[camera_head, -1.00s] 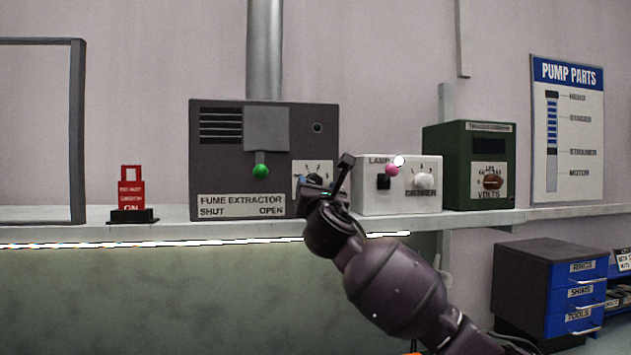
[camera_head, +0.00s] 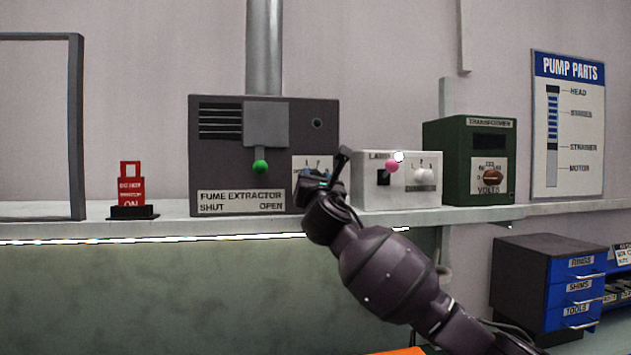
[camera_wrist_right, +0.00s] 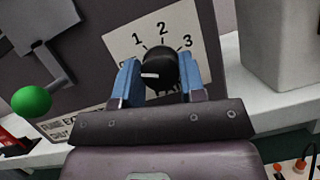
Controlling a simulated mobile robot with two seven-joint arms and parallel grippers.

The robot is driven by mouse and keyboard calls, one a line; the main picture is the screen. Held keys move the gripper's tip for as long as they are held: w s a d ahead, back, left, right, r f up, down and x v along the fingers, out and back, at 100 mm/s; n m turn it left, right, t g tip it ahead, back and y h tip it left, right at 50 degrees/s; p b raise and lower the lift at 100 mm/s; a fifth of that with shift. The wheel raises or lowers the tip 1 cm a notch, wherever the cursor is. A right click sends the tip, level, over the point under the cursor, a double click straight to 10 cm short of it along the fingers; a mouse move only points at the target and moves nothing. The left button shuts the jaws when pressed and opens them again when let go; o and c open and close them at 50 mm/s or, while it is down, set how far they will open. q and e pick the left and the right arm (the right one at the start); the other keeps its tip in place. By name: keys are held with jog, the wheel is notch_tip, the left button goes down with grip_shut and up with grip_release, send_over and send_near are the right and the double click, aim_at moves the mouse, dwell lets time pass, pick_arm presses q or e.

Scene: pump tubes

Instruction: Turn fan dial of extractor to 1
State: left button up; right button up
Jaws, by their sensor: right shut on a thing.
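The fume extractor (camera_head: 220,155) is a dark grey box on the shelf with a green-knobbed lever and a white dial plate. In the right wrist view its black fan dial (camera_wrist_right: 161,68) sits before the plate (camera_wrist_right: 180,22) marked 1, 2 and 3. A white line on the dial points left, towards the part of the plate hidden by a finger. My right gripper (camera_head: 321,178) is at the dial, with blue fingers on either side, shut on it. In the head view the gripper hides the dial. My left gripper is out of view.
A white lamp box (camera_head: 365,200) with a pink knob stands close right of my right gripper, and a green transformer (camera_head: 456,165) beyond it. A red sign (camera_head: 131,185) stands left on the shelf (camera_head: 240,228). The green lever knob (camera_head: 260,167) is left of the dial.

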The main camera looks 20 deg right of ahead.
jog(key=shift+m, duration=0.4)
jog(key=shift+a+m+g+h+b, duration=0.1)
jog(key=shift+m+g+h, duration=0.6)
jog(key=shift+m, duration=1.15)
jog(key=shift+d+m+g+h+b, duration=0.15)
jog(key=shift+m+g+h, duration=0.5)
jog(key=shift+m, duration=1.25)
jog(key=shift+a+m+g+h+b, duration=0.15)
jog(key=shift+m+g+h, duration=0.5)
jog(key=shift+m, duration=1.2)
jog(key=o, duration=0.9)
jog(key=shift+s, duration=0.15)
